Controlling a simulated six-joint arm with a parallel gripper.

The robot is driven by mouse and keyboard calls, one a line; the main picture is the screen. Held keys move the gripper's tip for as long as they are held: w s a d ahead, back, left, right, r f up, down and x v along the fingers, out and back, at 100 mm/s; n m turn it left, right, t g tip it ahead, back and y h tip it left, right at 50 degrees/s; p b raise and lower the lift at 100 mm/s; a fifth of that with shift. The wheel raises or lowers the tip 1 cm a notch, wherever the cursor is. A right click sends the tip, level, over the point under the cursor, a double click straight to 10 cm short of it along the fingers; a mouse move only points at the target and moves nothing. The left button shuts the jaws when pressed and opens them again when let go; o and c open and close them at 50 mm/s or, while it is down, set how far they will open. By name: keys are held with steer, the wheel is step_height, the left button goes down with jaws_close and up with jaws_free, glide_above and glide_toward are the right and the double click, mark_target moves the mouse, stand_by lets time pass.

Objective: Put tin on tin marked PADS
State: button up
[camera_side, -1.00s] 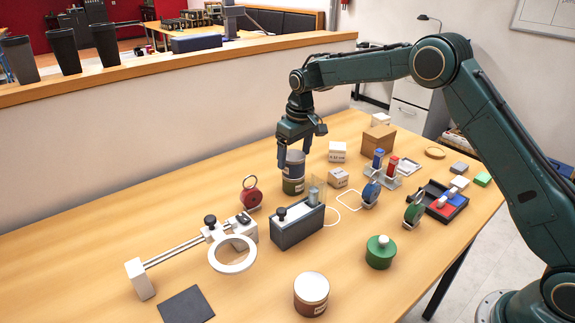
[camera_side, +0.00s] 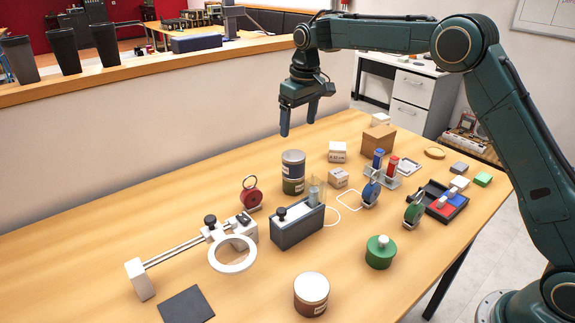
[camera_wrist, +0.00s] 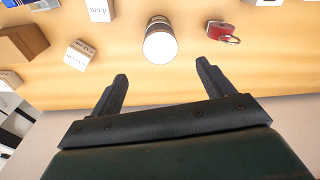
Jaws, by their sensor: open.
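Two tins stand stacked at the middle of the table. The lettering is too small to read. In the wrist view the upper tin (camera_wrist: 160,44) shows ahead of the fingers, its lid toward me. My gripper (camera_side: 299,128) is open and empty, above and apart from the stack. Another brown tin with a pale lid (camera_side: 311,294) stands at the front edge.
A grey box with a clear guard (camera_side: 297,225) stands just in front of the stack. A red round tool (camera_side: 251,195) is left of it, and white blocks (camera_side: 338,152) are right. A magnifier stand (camera_side: 190,250) lies front left. The table behind the stack is clear.

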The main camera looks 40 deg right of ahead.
stand_by(0.4)
steer(key=s+r+t, duration=0.1)
steer(key=s+r, duration=0.5)
steer(key=s, duration=0.4)
steer(key=s+r+t, duration=0.1)
steer(key=s+r, duration=0.5)
steer(key=s, duration=0.3)
steer(key=s+f+m+t, duration=0.1)
steer(key=s+f, duration=0.2)
steer(key=s, duration=0.8)
steer(key=s+d+f+t, duration=0.1)
steer(key=s+f, duration=0.2)
steer(key=s, duration=0.8)
steer(key=shift+s+d+m, duration=0.15)
steer(key=shift+s+m, duration=0.2)
steer(key=shift+m, duration=0.05)
